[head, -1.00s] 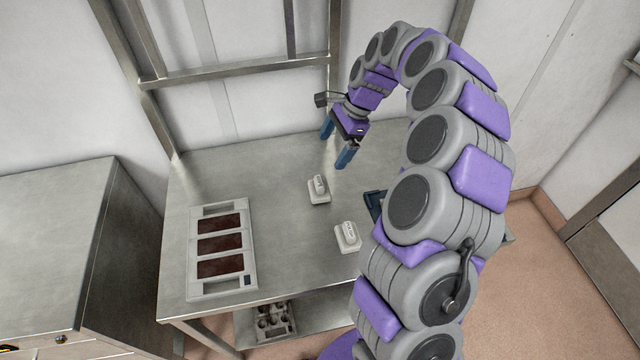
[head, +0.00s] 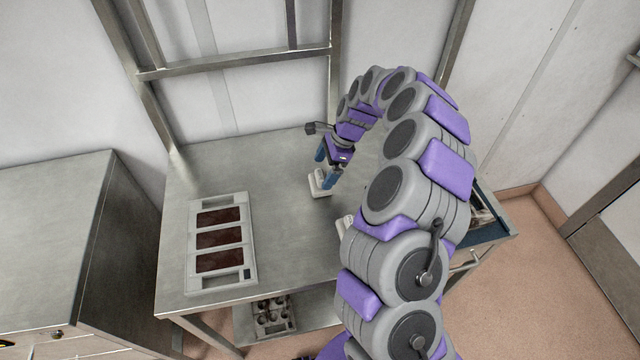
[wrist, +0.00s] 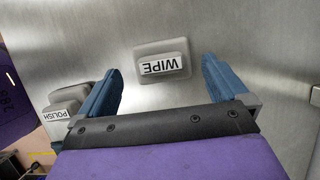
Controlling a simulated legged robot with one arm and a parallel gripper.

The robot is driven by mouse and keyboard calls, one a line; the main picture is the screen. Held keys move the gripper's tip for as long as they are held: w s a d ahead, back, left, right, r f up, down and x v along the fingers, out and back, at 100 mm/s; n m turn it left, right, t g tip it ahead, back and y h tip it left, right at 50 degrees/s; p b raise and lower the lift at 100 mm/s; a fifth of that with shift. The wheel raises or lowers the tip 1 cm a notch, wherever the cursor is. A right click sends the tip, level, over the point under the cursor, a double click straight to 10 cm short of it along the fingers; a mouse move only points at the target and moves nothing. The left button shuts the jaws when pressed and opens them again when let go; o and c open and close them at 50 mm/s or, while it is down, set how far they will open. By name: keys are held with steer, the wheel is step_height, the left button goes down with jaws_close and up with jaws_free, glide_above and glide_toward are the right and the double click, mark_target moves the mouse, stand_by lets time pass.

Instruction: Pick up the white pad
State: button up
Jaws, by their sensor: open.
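Two pale pads with raised handles are on the metal table. The pad labelled WIPE (wrist: 163,76) lies between my fingers in the wrist view, and it shows under the fingertips in the head view (head: 318,188). The pad labelled POLISH (wrist: 62,105) is left of my left finger in the wrist view, and my arm partly hides it in the head view (head: 343,226). The task's white pad could be either by colour. My gripper (head: 325,168) is open with blue fingers, pointing down over the WIPE pad. Contact cannot be told.
A pale mould tray (head: 192,250) with three brown-filled sections lies on the table's left. A blue-edged tray (head: 490,232) is at the right, mostly behind my arm. A holed tray (head: 272,318) is on the lower shelf. The table's back left is clear.

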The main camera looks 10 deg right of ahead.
mark_target(321, 175)
steer(key=shift+b+x, duration=0.9)
steer(key=shift+x, duration=1.85)
steer(key=shift+w, duration=0.1)
steer(key=c, duration=0.8)
steer(key=shift+r, duration=0.1)
step_height(321, 175, up, 10)
steer(key=p, duration=0.2)
steer(key=shift+p, duration=0.3)
